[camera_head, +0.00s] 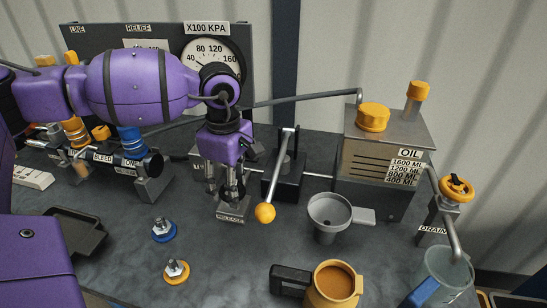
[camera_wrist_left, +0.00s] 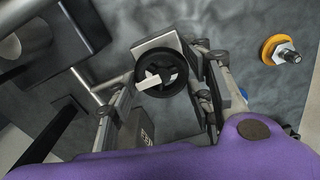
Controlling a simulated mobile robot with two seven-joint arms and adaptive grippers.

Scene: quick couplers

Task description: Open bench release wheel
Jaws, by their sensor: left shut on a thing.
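The release wheel (camera_wrist_left: 179,69) is a small black handwheel with a white pointer bar, seen in the left wrist view against a grey metal block. In the head view the block with the RELEASE label (camera_head: 230,218) stands mid-bench, and the wheel is mostly hidden behind my fingers. My left gripper (camera_head: 229,188) points down over this block. In the left wrist view its fingers (camera_wrist_left: 160,82) lie on either side of the wheel, shut on it. My right gripper is in neither view.
A pump lever with an orange knob (camera_head: 265,213) stands close right of my left gripper. A grey funnel (camera_head: 328,213), the oil tank (camera_head: 375,165), a yellow jug (camera_head: 332,288) and a drain wheel (camera_head: 457,188) are farther right. Two couplers (camera_head: 164,230) (camera_head: 176,271) stand front left.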

